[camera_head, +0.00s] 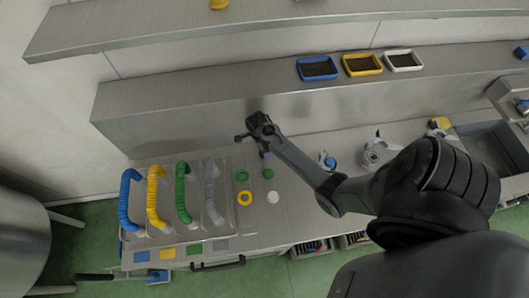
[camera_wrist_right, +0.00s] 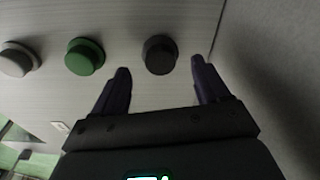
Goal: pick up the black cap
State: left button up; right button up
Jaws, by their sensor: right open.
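The black cap (camera_wrist_right: 160,54) is a dark round knob standing on the metal worktop in the right wrist view. My right gripper (camera_wrist_right: 160,74) is open, with one purple finger on each side of the cap's line. The cap appears just beyond or level with the fingertips, and nothing is held. In the head view my right gripper (camera_head: 253,146) hangs over the back of the worktop, and I cannot make out the black cap there. My left gripper is not in view.
A green cap (camera_wrist_right: 85,56) and a white cap (camera_wrist_right: 18,60) stand in line beside the black one. Coloured hoses (camera_head: 156,200) lie at left. A wall ledge (camera_head: 200,100) rises behind the gripper.

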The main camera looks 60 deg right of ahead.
jog(key=shift+s+d+f, duration=0.1)
jog(key=shift+f, duration=1.25)
jog(key=c, duration=1.2)
